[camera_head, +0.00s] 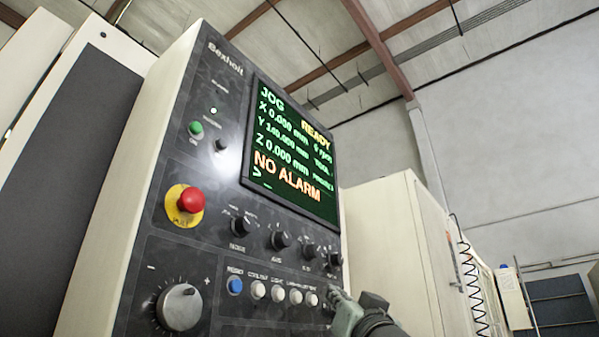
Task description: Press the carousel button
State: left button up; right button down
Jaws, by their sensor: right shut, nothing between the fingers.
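The machine control panel (225,150) fills the middle of the view, tilted by the camera angle. A row of push buttons runs along its lower part: a blue button (235,285) at the left, then several white buttons (278,293) to its right. Their labels are too small to read surely, so I cannot tell which one is the carousel button. My right gripper (336,294) is shut and empty at the right end of this row. Its fingertips are close to the panel; I cannot tell whether they touch it. The gripper may hide part of the row's right end. My left gripper is not in view.
Above the buttons are several black knobs (280,240) and a screen (291,151) reading JOG, READY and NO ALARM. A red emergency stop (190,200) and a large grey dial (180,307) are at the left. A pale cabinet (385,240) stands behind, at the right.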

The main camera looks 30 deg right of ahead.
pick_arm(q)
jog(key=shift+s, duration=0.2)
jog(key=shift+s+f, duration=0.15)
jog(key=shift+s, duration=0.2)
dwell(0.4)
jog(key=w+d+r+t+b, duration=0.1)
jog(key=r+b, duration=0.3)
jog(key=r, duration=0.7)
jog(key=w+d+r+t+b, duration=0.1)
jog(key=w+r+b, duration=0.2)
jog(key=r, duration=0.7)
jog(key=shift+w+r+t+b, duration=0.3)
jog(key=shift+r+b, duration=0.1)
jog(key=shift+b, duration=0.35)
pick_arm(e)
jog(key=shift+s+d+r+n+g+y, duration=0.15)
jog(key=shift+s+d+n+y, duration=0.3)
jog(key=shift+n, duration=2.7)
jog(key=shift+s+d+f+n+g+y, duration=0.15)
jog(key=shift+s+n+y, duration=0.5)
jog(key=shift+n, duration=2.55)
jog(key=shift+s+d+r+n+g+y, duration=0.15)
jog(key=shift+s+d+n+y, duration=0.4)
jog(key=shift+n, duration=2.6)
jog(key=shift+s+a+h, duration=0.15)
jog(key=shift+a+h, duration=0.05)
jog(key=shift+h, duration=0.05)
